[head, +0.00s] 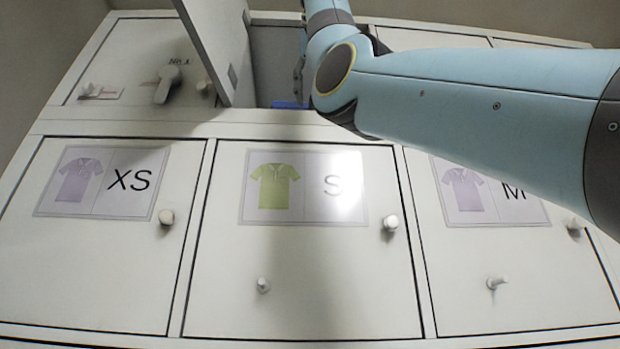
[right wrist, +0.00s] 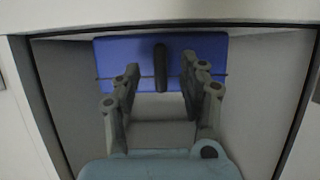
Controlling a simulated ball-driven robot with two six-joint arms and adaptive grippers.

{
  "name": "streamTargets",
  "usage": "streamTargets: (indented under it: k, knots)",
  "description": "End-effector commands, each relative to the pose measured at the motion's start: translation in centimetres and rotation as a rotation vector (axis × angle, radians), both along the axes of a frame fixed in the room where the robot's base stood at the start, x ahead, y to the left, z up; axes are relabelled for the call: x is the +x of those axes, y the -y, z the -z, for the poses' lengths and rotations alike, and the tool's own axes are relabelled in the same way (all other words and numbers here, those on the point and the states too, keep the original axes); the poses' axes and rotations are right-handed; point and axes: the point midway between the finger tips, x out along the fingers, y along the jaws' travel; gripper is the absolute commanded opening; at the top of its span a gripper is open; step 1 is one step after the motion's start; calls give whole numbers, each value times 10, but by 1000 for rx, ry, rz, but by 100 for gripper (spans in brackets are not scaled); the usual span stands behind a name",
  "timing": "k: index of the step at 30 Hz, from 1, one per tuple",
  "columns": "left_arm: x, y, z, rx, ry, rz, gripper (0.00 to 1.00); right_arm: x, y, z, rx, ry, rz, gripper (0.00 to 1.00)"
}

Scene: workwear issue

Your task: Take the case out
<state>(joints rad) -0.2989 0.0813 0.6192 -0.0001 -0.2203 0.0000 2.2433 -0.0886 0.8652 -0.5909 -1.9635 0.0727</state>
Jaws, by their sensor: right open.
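The blue case (right wrist: 215,52) is inside an open compartment in the right wrist view. A dark upright handle (right wrist: 160,66) is on its front face. A small blue patch of the case shows in the head view (head: 288,105), low in the compartment and left of my arm. My right gripper (right wrist: 160,75) is open, reaching into the compartment. Its fingers appear on either side of the handle, with gaps to it; I cannot tell how deep they reach. In the head view my own arm hides most of the gripper. My left gripper is in neither view.
The compartment's door (head: 222,45) stands open on its left side. Shut doors marked XS (head: 105,270), S (head: 330,275) and M (head: 540,290) with knobs are below. A grey latch (head: 167,84) is at upper left.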

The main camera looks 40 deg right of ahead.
Motion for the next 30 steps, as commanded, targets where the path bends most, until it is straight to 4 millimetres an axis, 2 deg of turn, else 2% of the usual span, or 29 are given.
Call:
streamTargets:
  k: [4, 12, 22, 30]
  knots:
    - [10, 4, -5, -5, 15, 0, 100, 16, 10, 7, 1, -2, 0, 42]
    - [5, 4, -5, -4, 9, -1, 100, 19, 12, 9, 0, 0, 0, 42]
    - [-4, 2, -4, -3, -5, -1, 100, 19, 12, 9, 0, -1, 0, 0]
    - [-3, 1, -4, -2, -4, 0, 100, 19, 12, 9, -1, 1, 0, 0]
